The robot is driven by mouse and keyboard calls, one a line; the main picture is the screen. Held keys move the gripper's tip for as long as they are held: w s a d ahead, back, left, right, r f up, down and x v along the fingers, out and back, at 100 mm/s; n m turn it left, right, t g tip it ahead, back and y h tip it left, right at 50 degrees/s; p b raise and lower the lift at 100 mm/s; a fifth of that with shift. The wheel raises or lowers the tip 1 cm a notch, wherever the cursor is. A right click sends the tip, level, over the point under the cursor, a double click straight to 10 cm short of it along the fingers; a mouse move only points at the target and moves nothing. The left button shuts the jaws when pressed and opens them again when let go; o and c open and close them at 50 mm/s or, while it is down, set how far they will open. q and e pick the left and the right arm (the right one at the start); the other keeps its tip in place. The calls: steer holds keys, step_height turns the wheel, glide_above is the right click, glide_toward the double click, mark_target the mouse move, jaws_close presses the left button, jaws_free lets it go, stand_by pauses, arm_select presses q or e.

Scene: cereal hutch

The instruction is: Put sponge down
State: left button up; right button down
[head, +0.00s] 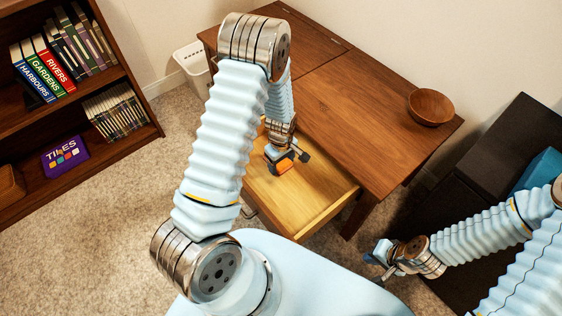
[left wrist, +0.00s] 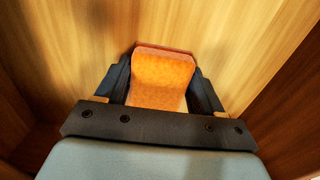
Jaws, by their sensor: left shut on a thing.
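An orange sponge (left wrist: 162,78) sits between the two fingers of my left gripper (left wrist: 160,90) in the left wrist view. The gripper is shut on it. In the head view the sponge (head: 285,166) shows as a small orange patch at my left gripper (head: 282,157), inside the open wooden drawer (head: 305,205). The drawer's pale wooden floor (left wrist: 65,45) lies beneath them; I cannot tell whether the sponge touches it. My right gripper (head: 383,256) is at the lower right, away from the drawer; its fingers are too small to read.
The drawer belongs to a wooden table (head: 345,105) with a brown bowl (head: 430,107) on its top right. A white bin (head: 193,68) stands behind at left. A bookshelf (head: 75,95) with books is at far left. A dark cabinet (head: 490,165) is at right. Carpet between is clear.

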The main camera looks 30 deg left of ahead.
arm_select(q)
steer(key=shift+s+f, duration=0.1)
steer(key=shift+f, duration=0.2)
steer(key=o, duration=1)
steer(key=shift+s+f, duration=0.1)
steer(key=shift+s, duration=0.05)
steer(key=shift+r+p, duration=0.45)
steer(key=shift+r, duration=0.1)
step_height(320, 180, up, 12)
steer(key=shift+w, duration=0.2)
